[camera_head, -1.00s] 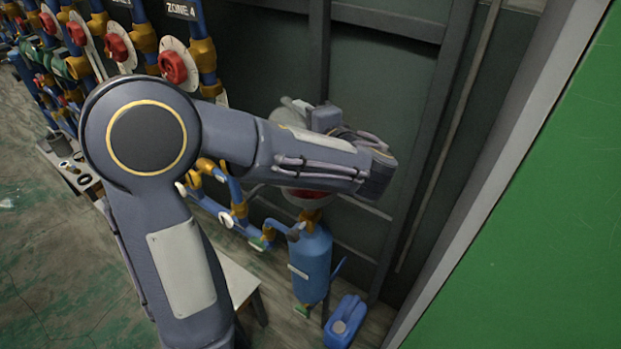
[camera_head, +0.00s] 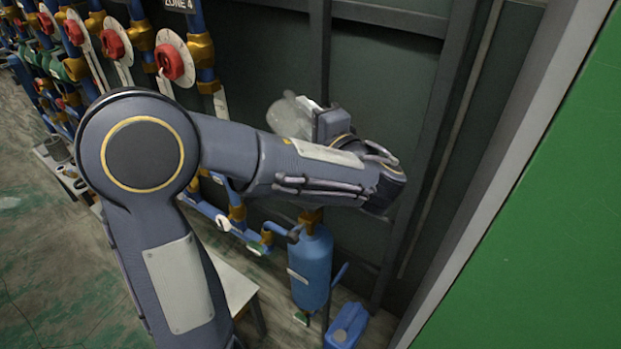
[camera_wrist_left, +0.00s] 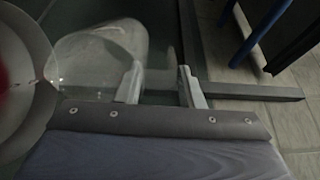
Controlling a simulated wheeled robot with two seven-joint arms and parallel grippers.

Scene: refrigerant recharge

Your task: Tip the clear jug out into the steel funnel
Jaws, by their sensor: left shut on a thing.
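The clear jug (camera_head: 287,117) shows in the head view just above my left forearm, in front of the dark panel wall. My left gripper (camera_head: 311,106) is shut on it at its right side. My forearm hides the funnel in the head view. I cannot tell how much the jug holds.
A blue tank (camera_head: 311,268) stands below my arm, with a blue canister (camera_head: 346,325) on the floor beside it. Blue pipes with red valve wheels (camera_head: 173,62) line the left. A green panel (camera_head: 540,210) fills the right side.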

